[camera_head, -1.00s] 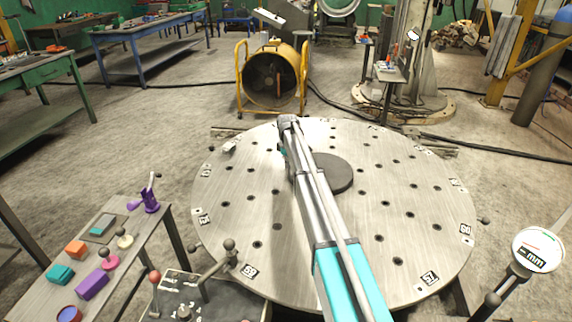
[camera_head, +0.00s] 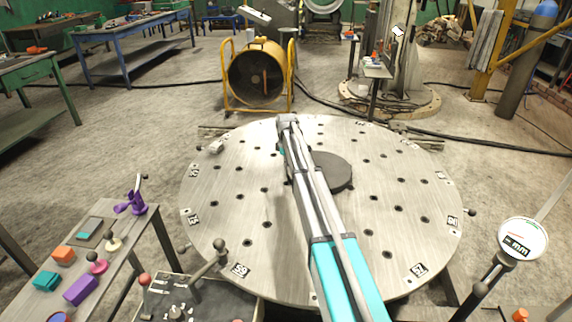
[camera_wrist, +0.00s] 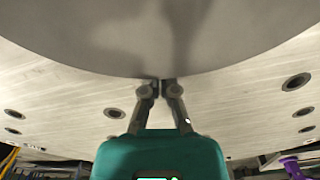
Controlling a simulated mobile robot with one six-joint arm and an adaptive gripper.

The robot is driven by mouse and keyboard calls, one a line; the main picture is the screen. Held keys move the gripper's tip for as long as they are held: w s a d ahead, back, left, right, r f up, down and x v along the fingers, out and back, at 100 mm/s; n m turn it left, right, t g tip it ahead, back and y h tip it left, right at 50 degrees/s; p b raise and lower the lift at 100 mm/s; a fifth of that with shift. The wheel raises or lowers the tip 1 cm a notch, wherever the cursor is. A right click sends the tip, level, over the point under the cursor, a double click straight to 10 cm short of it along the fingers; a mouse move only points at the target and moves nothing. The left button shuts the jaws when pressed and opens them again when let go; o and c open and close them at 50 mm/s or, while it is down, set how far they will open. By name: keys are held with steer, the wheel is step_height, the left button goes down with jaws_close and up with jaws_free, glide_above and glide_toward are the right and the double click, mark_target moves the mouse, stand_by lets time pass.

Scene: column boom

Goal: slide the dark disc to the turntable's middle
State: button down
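The dark disc (camera_head: 335,172) lies flat on the round metal turntable (camera_head: 220,215), in its upper middle part in the head view. My arm crosses over the disc's left part and hides it. In the wrist view the disc (camera_wrist: 90,30) fills the top as a large grey curved shape, with the turntable surface (camera_wrist: 60,88) below. My gripper (camera_wrist: 160,84) has its fingertips together, with nothing seen between them. The tips meet the disc's near rim in the wrist view and appear to touch it. In the head view the fingertips are hidden behind the arm.
The turntable has several holes and marker plates around its rim. A side bench (camera_head: 120,235) with small coloured blocks and knobs stands at left. A yellow fan (camera_head: 257,75) stands behind.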

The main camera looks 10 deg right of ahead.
mark_target(277, 166)
steer(key=shift+w+a, duration=0.1)
steer(key=shift+w+a, duration=0.35)
steer(key=shift+a, duration=0.15)
steer(key=shift+w+a+r+p, duration=0.2)
steer(key=shift+w+a, duration=0.15)
steer(key=shift+a, duration=0.2)
steer(key=shift+w+a+r+p, duration=0.2)
steer(key=shift+w+a, duration=0.1)
steer(key=shift+a, duration=0.25)
step_height(277, 166, up, 9)
steer(key=p, duration=0.9)
steer(key=shift+s+r, duration=0.1)
steer(key=s+r+m+p, duration=0.2)
steer(key=s+m, duration=0.4)
steer(key=s, duration=1.6)
steer(key=s+r+m+p, duration=0.3)
steer(key=s+m, duration=0.2)
steer(key=s, duration=1.7)
steer(key=shift+a+m, duration=0.3)
steer(key=shift+m, duration=0.1)
